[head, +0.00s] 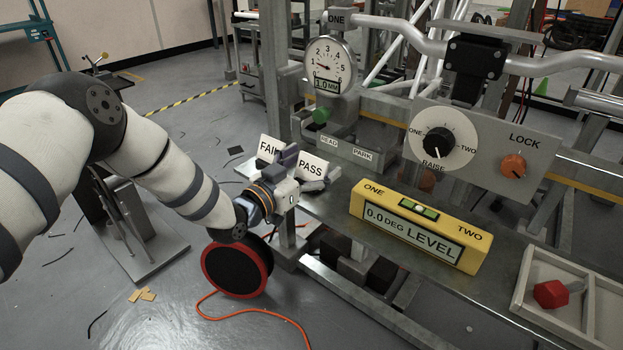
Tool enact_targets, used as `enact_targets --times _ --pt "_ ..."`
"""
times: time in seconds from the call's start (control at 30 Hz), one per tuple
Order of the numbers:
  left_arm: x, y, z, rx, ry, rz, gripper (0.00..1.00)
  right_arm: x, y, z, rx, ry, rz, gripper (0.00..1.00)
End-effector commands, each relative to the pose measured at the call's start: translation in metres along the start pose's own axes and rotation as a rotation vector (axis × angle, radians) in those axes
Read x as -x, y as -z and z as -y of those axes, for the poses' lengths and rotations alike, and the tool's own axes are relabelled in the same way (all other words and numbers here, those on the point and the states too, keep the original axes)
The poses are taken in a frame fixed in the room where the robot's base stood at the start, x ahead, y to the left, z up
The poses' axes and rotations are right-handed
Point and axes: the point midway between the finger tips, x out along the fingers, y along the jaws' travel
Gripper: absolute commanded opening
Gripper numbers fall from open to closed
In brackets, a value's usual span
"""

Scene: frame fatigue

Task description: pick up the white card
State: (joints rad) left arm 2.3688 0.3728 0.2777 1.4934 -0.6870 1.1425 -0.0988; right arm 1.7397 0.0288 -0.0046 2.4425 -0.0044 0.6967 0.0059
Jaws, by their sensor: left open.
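Two white cards stand near the left end of the metal bench: one reads FAIL (269,148), the other PASS (311,164). My left gripper (303,170) reaches in from the left, right at the cards. Its dark fingers are open, one by the right edge of the FAIL card and one at the bottom of the PASS card. The PASS card shows between and behind the fingers. I cannot tell whether either finger touches a card. The lower part of both cards is partly hidden by the gripper. My right gripper is out of view.
A yellow level (420,228) lies on the bench (335,207) to the right. A tray (525,300) with a red piece (550,293) is at the front right. A dial gauge (329,65) and a knob panel (470,150) stand behind. A cable reel (237,268) is on the floor.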

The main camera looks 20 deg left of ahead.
Motion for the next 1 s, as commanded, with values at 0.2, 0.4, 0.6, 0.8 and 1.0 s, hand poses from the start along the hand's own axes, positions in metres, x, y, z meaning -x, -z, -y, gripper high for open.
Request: enact_targets --times 0.2,0.4,0.6,0.8,1.0 --pt "0.001 0.000 0.000 0.000 0.000 0.000 0.43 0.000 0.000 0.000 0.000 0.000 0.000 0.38" --pt "0.001 0.000 0.000 0.000 0.000 0.000 0.31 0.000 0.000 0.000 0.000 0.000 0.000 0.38" --pt "0.001 0.006 0.000 0.000 0.000 -0.001 0.31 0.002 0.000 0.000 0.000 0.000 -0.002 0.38" --pt "0.004 0.043 -0.004 0.001 -0.001 -0.002 0.31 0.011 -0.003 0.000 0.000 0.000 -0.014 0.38" --pt "0.038 0.101 -0.036 0.000 -0.002 -0.006 0.31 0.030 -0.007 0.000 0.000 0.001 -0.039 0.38"
